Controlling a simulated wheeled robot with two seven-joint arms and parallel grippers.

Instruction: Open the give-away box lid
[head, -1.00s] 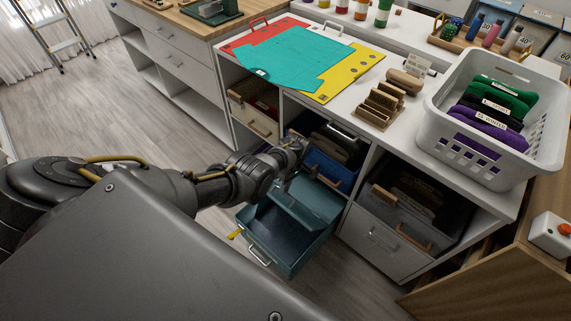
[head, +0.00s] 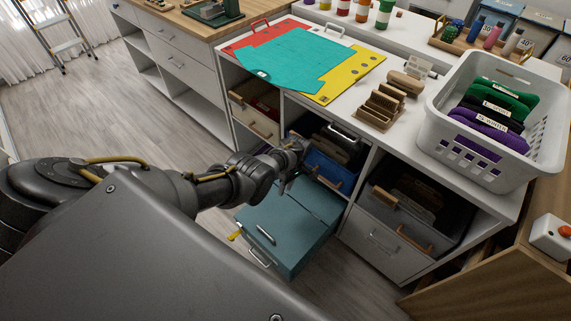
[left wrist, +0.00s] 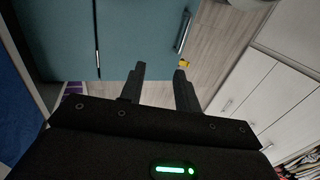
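The give-away box is a teal box (head: 302,258) standing pulled out in front of the shelf's lower middle bay in the head view. Its teal lid (head: 285,222) now lies flat over the top, with a thin silver handle near the front edge. The lid also shows in the left wrist view (left wrist: 142,28). A yellow tag (head: 235,235) hangs at the box's left side. My left gripper (left wrist: 159,72) is open and empty, its two fingers apart beside the lid. In the head view, my left wrist hides part of the box's back. My right gripper is not in view.
A blue bin (head: 328,167) sits in the cubby behind the box, and a grey bin (head: 408,212) is in the cubby to its right. A white basket (head: 470,155) of folded clothes stands on the counter. Open floor (head: 110,120) lies to the left.

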